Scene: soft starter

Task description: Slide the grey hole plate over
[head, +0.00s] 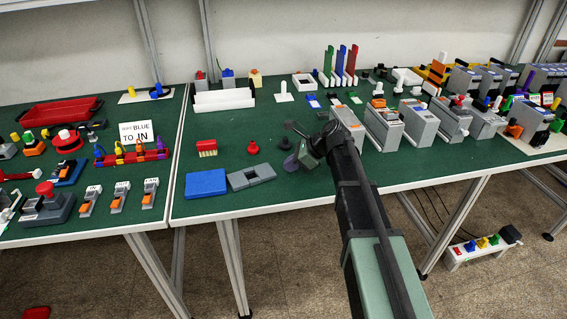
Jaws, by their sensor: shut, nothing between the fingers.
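The grey hole plate (238,182) lies flat near the front edge of the green table, with a rectangular opening in it. A solid blue block (206,183) lies just left of it, close to or touching its left end. My gripper (291,163) is low over the table, a little right of and behind the plate's right end. It appears apart from the plate. The fingers are shut and empty, though small and partly hidden by the wrist, and I cannot tell if they touch the table.
A red round knob (253,147), a dark knob (285,143) and a red toothed block (207,148) stand behind the plate. Grey modules (384,128) stand right of my arm. A gap separates the left table, which holds a sign (136,136).

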